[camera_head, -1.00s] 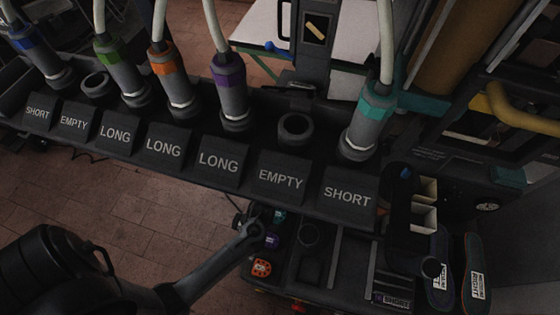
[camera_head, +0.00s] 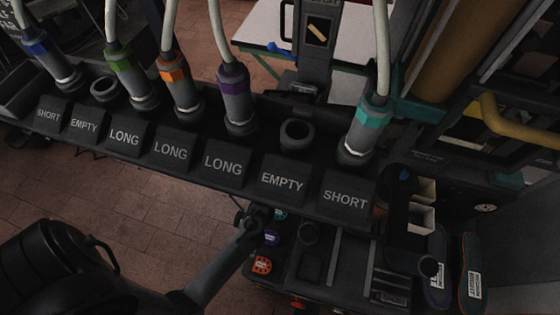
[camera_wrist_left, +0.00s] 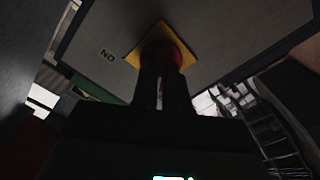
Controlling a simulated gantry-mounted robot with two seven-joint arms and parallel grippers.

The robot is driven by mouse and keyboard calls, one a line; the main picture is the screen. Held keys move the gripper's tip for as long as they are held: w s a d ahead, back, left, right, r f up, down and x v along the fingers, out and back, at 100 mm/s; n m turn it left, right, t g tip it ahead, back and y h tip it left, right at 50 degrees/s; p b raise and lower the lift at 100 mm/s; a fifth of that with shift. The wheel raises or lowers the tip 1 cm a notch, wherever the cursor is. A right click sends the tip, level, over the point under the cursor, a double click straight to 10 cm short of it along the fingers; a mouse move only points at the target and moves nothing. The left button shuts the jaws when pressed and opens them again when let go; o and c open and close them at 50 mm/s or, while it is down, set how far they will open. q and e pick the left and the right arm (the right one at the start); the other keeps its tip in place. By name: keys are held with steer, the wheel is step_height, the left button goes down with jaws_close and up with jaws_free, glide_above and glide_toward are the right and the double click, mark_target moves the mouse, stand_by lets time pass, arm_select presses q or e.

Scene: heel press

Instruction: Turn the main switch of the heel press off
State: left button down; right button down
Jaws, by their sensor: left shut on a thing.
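The main switch (camera_wrist_left: 172,48) is a red knob on a yellow plate (camera_wrist_left: 132,58), seen in the left wrist view on the underside of a grey panel. A dark label (camera_wrist_left: 107,55) reading "ON" upside down sits to its left. My left gripper (camera_wrist_left: 163,80) is shut on the red knob, with a finger on each side of it. The fingers hide part of the knob, and I cannot tell its exact angle. My right gripper is not in view.
A dark rack (camera_head: 225,172) with labelled sockets and several hoses with coloured collars crosses above the left arm. Below it is a tray (camera_head: 312,262) with coloured round pieces. The brick floor at left is clear.

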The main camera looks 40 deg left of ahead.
arm_select(q)
steer(key=shift+f, duration=0.1)
stand_by(0.5)
steer(key=c, duration=1.1)
jaws_free()
steer(key=shift+c, duration=0.2)
